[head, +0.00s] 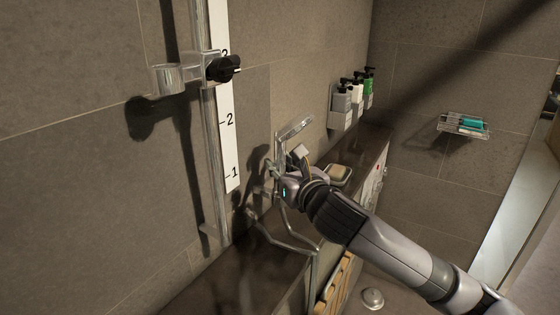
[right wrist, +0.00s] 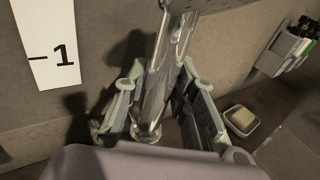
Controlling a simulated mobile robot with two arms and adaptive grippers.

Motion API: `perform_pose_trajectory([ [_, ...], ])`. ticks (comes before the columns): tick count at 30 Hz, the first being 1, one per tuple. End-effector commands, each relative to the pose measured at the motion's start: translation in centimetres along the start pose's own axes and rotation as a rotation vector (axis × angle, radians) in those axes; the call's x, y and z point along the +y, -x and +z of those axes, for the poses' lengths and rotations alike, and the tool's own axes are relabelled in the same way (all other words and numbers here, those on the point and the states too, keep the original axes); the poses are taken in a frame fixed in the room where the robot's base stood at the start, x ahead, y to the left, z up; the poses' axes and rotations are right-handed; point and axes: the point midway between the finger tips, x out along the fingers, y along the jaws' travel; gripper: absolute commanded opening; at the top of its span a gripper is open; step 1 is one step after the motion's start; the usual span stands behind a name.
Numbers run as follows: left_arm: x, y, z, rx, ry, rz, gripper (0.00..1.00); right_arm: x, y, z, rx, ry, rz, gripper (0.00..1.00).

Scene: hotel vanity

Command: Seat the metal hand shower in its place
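The metal hand shower (head: 296,128) is a shiny handle with a flat head, upright in the middle of the head view. Its chrome handle (right wrist: 168,65) runs up between the fingers in the right wrist view. My right gripper (head: 283,172) appears shut around the handle; the fingers lie close on both sides of it. The hose (head: 286,240) loops down below the gripper. The holder, a clear cup-like bracket (head: 168,78) with a black knob (head: 222,68), is empty on the vertical rail (head: 210,150), higher and left of the shower. My left gripper is out of view.
A white scale strip (head: 230,140) runs beside the rail. Behind the gripper, a soap dish (head: 339,173) sits on the ledge (head: 365,155). Several pump bottles (head: 356,90) stand in a wall rack. A wire shelf (head: 463,126) is on the far wall. The space before the holder is clear.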

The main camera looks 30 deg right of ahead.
Motion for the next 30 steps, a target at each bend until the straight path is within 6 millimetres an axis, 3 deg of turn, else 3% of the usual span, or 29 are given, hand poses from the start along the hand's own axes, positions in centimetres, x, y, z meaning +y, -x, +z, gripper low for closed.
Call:
perform_pose_trajectory([
  [8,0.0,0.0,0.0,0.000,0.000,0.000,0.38,0.0,0.0,-0.1,0.001,0.000,0.000,0.45],
  [17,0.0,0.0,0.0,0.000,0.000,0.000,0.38,0.0,0.1,-0.2,0.004,0.000,0.000,0.45],
  [30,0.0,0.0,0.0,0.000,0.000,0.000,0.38,0.0,6.2,0.0,0.004,0.003,0.001,0.45],
])
